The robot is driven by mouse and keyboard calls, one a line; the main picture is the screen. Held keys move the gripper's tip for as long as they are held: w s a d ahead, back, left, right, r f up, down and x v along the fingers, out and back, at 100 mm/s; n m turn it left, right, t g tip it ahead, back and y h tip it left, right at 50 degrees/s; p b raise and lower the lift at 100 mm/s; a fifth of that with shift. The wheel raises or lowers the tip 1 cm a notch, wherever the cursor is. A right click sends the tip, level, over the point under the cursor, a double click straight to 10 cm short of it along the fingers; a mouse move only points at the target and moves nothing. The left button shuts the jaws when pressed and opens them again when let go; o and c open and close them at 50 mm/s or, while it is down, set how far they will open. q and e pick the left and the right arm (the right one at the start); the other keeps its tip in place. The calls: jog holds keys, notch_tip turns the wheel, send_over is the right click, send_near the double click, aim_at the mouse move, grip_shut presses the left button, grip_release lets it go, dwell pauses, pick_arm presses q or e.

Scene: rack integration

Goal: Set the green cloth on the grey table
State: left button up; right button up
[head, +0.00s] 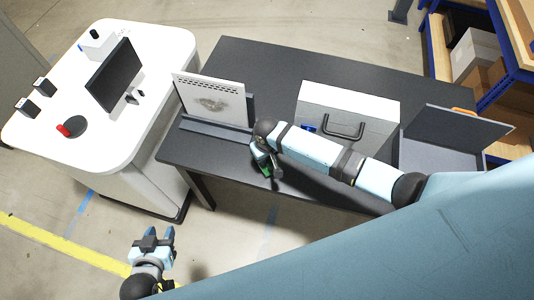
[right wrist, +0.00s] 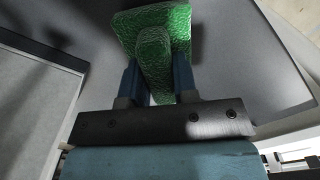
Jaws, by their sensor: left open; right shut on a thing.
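The green cloth (right wrist: 178,20) is held between the two fingers of my right gripper (right wrist: 158,85) in the right wrist view, with a fold standing up between them. In the head view a small green bit of the cloth (head: 266,171) shows below my right gripper (head: 262,160), at the front edge of the dark grey table (head: 290,65). My arm hides most of it there. I cannot tell whether the cloth touches the tabletop. My left gripper (head: 155,236) is open and empty above the floor, left of the table.
On the grey table stand a calendar-like panel (head: 210,100), a white case with a handle (head: 345,115) and an open grey box with a dark lid (head: 455,135). A white desk (head: 60,120) with a monitor (head: 114,75) is at left. A blue shelf (head: 485,95) is at right.

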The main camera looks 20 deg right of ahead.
jog(key=shift+f, duration=0.5)
dwell(0.3)
jog(key=o, duration=1)
jog(key=shift+r, duration=0.1)
notch_tip(320, 180, up, 14)
jog(key=shift+b, duration=0.4)
jog(key=shift+f, duration=0.2)
jog(key=s+a+f+t+y, duration=0.2)
jog(key=s+f+y, duration=0.1)
jog(key=s+f, duration=0.1)
jog(key=s+d+t, duration=0.3)
jog(key=s+t, duration=0.1)
jog(key=s, duration=0.2)
jog(key=s+d+t, duration=0.4)
jog(key=s+t, duration=0.1)
jog(key=s, duration=0.2)
jog(key=shift+s+d+n, duration=0.15)
jog(key=shift+d+n, duration=0.15)
jog(key=shift+n, duration=0.1)
